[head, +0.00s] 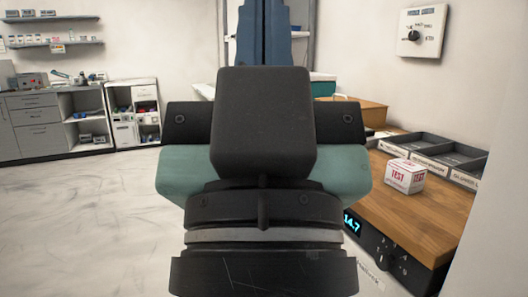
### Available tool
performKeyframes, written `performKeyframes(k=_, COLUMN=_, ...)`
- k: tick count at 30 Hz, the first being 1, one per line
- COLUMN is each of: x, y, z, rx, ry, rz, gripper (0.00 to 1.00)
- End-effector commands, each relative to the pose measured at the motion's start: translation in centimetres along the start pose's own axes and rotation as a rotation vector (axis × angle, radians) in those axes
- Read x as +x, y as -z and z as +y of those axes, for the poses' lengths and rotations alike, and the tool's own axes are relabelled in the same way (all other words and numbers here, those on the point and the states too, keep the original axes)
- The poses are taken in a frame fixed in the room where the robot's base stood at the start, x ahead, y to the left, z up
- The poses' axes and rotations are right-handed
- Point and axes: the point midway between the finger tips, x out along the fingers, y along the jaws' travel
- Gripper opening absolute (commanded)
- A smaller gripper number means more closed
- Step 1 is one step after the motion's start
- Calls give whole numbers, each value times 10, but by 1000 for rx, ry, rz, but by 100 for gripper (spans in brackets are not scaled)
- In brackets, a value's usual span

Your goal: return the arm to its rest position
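My gripper (264,130) fills the middle of the head view, seen from behind and very close. I see a dark block, teal sides and dark rings of my wrist. Its fingertips are hidden by its own body, so I cannot tell whether it is open or shut or whether it holds anything.
A wooden-topped counter (440,213) at right bears a white box marked TEST (405,176) and grey trays (440,152). A lit display (352,223) reads 14.7. A wall dial (415,32) hangs above. Cabinets (40,125) stand back left. The floor (85,215) at left is clear.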

Motion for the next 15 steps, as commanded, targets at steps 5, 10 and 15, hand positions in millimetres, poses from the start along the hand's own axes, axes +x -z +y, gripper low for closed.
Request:
performKeyframes(k=5, x=53, y=50, z=0, rx=2, ry=0, rz=0, gripper=0)
performKeyframes(k=10, x=91, y=85, z=0, rx=3, ry=0, rz=0, gripper=0)
performKeyframes(k=15, x=128, y=121, z=0, rx=3, ry=1, rz=0, gripper=0)
